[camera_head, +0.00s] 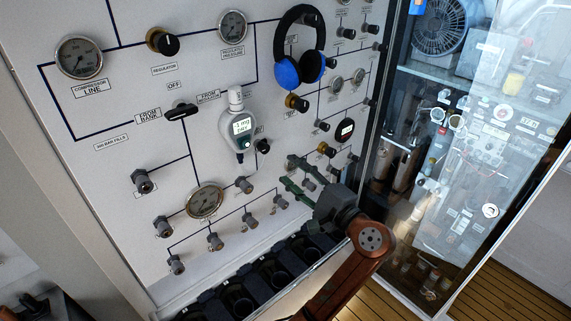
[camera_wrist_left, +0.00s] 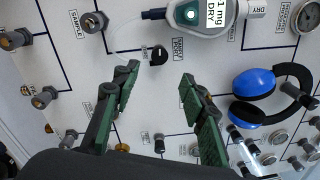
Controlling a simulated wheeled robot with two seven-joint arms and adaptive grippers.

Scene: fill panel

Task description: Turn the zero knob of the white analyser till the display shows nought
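The white analyser (camera_head: 235,118) hangs on the grey panel, a little left of the middle in the head view. Its display (camera_head: 242,126) reads 1 mg DRY. Below the display is a dark green part with a small round zero knob (camera_head: 243,143). In the left wrist view the analyser (camera_wrist_left: 235,12) is at the top edge, partly cut off, with the knob (camera_wrist_left: 191,14) pale in its green end. My left gripper (camera_head: 294,174) is open and empty, below and right of the analyser. Its two green-padded fingers (camera_wrist_left: 160,105) are apart. My right gripper is not in view.
A black port knob (camera_head: 263,146) sits just right of the analyser. Blue headphones (camera_head: 299,55) hang above right. A black lever (camera_head: 183,111) and gauges surround the analyser. A row of dark holders (camera_head: 275,278) lies below. A glass cabinet (camera_head: 470,130) stands right.

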